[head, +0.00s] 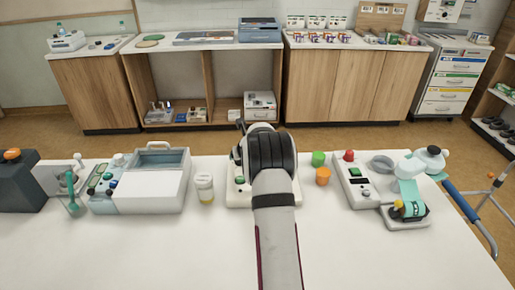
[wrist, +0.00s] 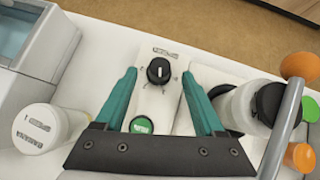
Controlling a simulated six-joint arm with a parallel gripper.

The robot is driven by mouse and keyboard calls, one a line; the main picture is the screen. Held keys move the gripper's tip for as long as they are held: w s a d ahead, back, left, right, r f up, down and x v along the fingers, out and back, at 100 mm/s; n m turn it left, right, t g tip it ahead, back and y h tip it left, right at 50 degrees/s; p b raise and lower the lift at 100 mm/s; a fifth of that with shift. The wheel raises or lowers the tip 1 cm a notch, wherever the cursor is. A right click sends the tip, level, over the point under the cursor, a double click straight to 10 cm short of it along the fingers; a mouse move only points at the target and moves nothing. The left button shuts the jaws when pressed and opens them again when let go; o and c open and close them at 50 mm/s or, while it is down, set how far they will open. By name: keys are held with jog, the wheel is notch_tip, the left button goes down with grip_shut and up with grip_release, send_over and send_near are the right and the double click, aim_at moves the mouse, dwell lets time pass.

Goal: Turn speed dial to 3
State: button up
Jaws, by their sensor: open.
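The speed dial (wrist: 158,71) is a round black knob with a small light mark on a white device panel (wrist: 152,102) in the wrist view. Its scale numbers are too small to read, so I cannot tell its setting. A round green button (wrist: 141,125) sits below it on the same panel. My gripper (wrist: 159,76) is open, with one teal finger on each side of the dial; whether either touches it is unclear. In the head view my arm hides the dial and the gripper; part of the white device (head: 236,199) shows beside the arm.
A white-lidded jar (head: 205,188) stands left of the device, beside a grey-white box with a handle (head: 160,190). The table front (head: 150,255) is clear.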

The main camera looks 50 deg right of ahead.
jog(key=x, duration=0.4)
jog(key=shift+w+d+f, duration=0.1)
jog(key=shift+w+f, duration=0.05)
jog(key=shift+f, duration=0.2)
jog(key=shift+d+r+n+y, duration=0.15)
jog(key=shift+n+y, duration=0.25)
jog(key=shift+n, duration=0.2)
jog(key=shift+n+t+y, duration=0.5)
jog(key=shift+n+y, duration=0.2)
jog(key=shift+n, duration=0.2)
jog(key=v, duration=1.6)
